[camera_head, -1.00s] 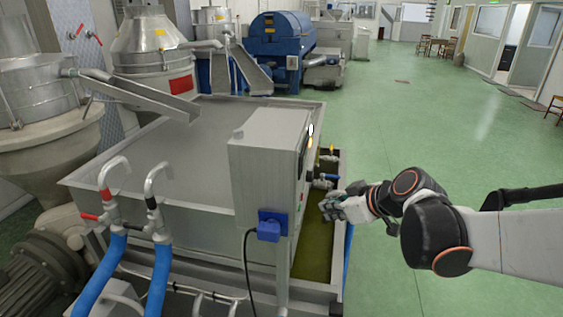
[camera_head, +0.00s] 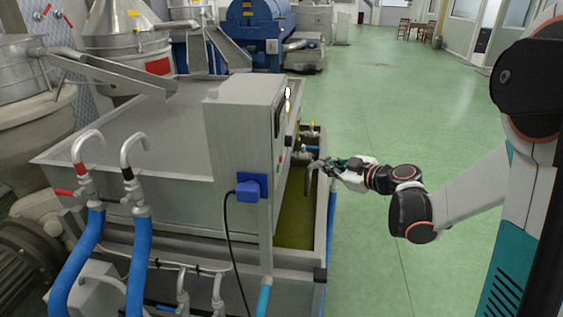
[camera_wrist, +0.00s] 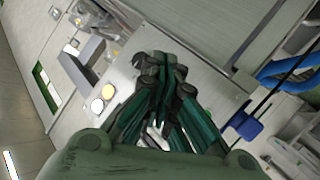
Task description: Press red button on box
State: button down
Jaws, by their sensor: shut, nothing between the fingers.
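The grey control box (camera_head: 237,140) stands on a post at the edge of the large steel tank, its panel facing right and seen nearly edge-on in the head view. I cannot clearly make out the red button in either current view. In the wrist view, the box's panel (camera_wrist: 122,72) lies beyond the fingers, with a dark-framed screen and two pale round controls (camera_wrist: 97,105) to the left. My gripper (camera_head: 322,166) is shut and empty, to the right of the panel. In the wrist view, its closed fingers (camera_wrist: 165,68) cover part of the panel; contact cannot be told.
A blue plug (camera_head: 249,188) with a hanging cable is on the box's near side. The steel tank (camera_head: 120,192) and a trough with greenish liquid (camera_head: 296,215) lie around and below the box. Blue hoses stand at the left. The green floor (camera_head: 410,115) at right is open.

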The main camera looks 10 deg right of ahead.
aim_at(281, 159)
jog(key=w+a, duration=0.2)
jog(key=a, duration=0.6)
jog(key=shift+w+a, duration=0.25)
jog(key=shift+w, duration=0.1)
jog(key=shift+a, duration=0.15)
dwell(1.4)
jog(key=shift+w+a, duration=0.15)
jog(key=shift+a, duration=0.05)
jog(key=shift+w+a, duration=0.1)
jog(key=shift+a, duration=0.3)
dwell(0.6)
jog(key=shift+d, duration=0.15)
jog(key=shift+s+d, duration=0.25)
jog(key=shift+d, duration=0.35)
